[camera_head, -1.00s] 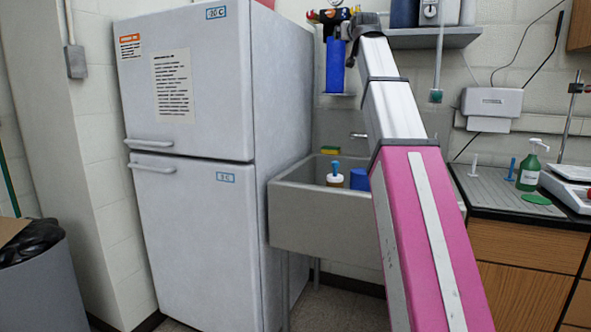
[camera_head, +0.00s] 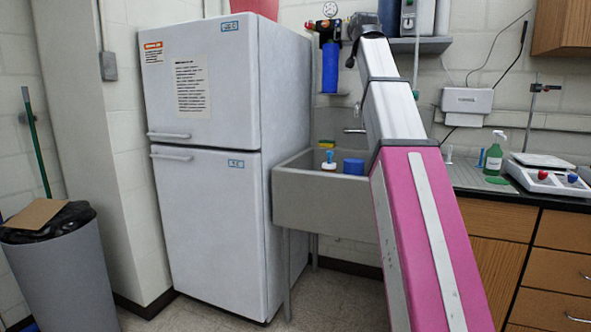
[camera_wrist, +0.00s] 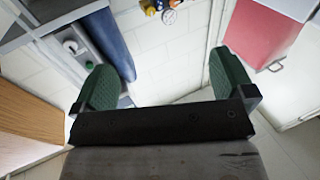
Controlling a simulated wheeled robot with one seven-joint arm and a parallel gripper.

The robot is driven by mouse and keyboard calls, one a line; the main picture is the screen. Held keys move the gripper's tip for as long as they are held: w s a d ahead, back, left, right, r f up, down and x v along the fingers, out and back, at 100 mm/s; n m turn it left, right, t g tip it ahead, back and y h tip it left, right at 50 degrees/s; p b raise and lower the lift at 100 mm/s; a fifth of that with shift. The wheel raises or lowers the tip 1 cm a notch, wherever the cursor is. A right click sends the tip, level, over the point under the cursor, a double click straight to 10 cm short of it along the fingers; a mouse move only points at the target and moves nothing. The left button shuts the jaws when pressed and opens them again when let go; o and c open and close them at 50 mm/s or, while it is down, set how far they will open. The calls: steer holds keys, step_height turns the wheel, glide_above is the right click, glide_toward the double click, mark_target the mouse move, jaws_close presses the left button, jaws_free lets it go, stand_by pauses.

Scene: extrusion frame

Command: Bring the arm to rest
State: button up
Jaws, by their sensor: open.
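My arm, pink with a silver upper section, extends up across the head view toward the wall above the sink. My gripper shows in the wrist view (camera_wrist: 162,85), with two green fingers spread wide apart. Nothing is between the fingers. Behind them are the white tiled wall, a blue cylinder (camera_wrist: 106,45) at upper left and a red box (camera_wrist: 265,32) at upper right. In the head view the arm's far end is in front of the wall, and the fingers cannot be made out there.
A white fridge (camera_head: 208,220) stands left of the sink (camera_head: 300,205). A grey bin (camera_head: 60,275) is at far left. A wooden counter (camera_head: 570,235) with a green bottle (camera_head: 493,155) and a scale (camera_head: 545,178) is at right. A shelf (camera_head: 425,45) hangs above. Floor shows in front of the fridge.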

step_height(320, 180, down, 50)
steer(key=w+g, duration=0.3)
steer(key=g, duration=0.5)
steer(key=s+f+g, duration=0.3)
steer(key=s+f, duration=0.6)
steer(key=f, duration=0.4)
steer(key=s+f+g, duration=0.4)
steer(key=s+f, duration=0.6)
steer(key=f, duration=0.4)
steer(key=s+f+g, duration=0.3)
steer(key=s+f, duration=0.7)
steer(key=f, duration=0.4)
steer(key=shift+f+g, duration=0.25)
steer(key=shift+g, duration=0.05)
